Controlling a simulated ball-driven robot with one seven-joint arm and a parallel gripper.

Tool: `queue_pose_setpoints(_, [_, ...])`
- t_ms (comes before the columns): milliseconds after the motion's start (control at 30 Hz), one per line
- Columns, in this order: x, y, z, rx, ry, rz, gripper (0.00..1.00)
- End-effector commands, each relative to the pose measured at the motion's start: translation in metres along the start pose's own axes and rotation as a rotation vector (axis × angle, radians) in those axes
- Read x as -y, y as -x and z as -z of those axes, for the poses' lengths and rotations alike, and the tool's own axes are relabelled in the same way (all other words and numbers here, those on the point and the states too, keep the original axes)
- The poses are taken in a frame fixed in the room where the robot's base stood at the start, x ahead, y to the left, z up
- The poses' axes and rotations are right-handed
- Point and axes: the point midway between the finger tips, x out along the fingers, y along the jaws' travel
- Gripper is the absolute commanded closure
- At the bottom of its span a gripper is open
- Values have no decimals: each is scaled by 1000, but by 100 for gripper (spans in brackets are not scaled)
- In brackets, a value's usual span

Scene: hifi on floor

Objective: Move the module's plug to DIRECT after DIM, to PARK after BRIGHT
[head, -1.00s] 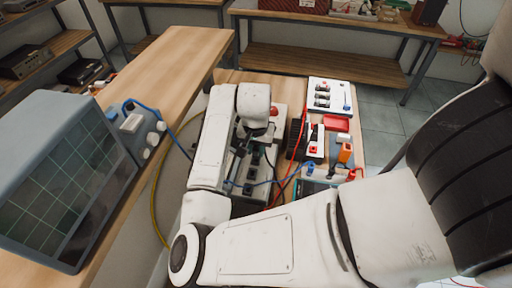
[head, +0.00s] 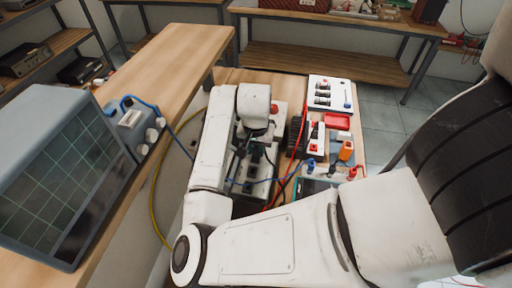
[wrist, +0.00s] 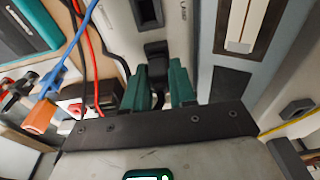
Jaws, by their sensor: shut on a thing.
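My gripper (wrist: 168,85) has green fingers and appears closed on a black plug (wrist: 156,50) with a black cable; the plug shows at and between the fingertips. In the wrist view it lies over a pale panel, the module (wrist: 176,30), near a black socket (wrist: 148,12). I cannot tell whether the plug is seated. In the head view the module (head: 262,165) is a pale box with a row of black sockets, partly covered by my arm. My gripper is mostly hidden there. No DIM, BRIGHT, DIRECT or PARK lettering is readable.
Right of the module stand a white box with dark parts (head: 330,95), a red tray (head: 337,121) and an orange block (head: 346,152). Red, blue and black cables run close by. An oscilloscope (head: 60,190) stands on the left bench. A yellow cable (head: 155,205) hangs between the benches.

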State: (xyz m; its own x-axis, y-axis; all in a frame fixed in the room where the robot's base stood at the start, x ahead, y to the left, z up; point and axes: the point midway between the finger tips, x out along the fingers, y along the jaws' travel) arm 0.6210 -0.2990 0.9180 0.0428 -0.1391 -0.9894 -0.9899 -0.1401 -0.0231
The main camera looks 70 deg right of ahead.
Motion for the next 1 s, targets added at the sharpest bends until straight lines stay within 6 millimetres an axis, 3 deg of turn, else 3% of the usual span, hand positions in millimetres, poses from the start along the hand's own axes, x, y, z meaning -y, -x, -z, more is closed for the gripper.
queue_pose_setpoints(867, [0, -5, -1, 0, 0, 0, 100])
queue_pose_setpoints(900, [0, -5, -1, 0, 0, 0, 72])
queue_pose_setpoints(1000, [0, -5, -1, 0, 0, 0, 62])
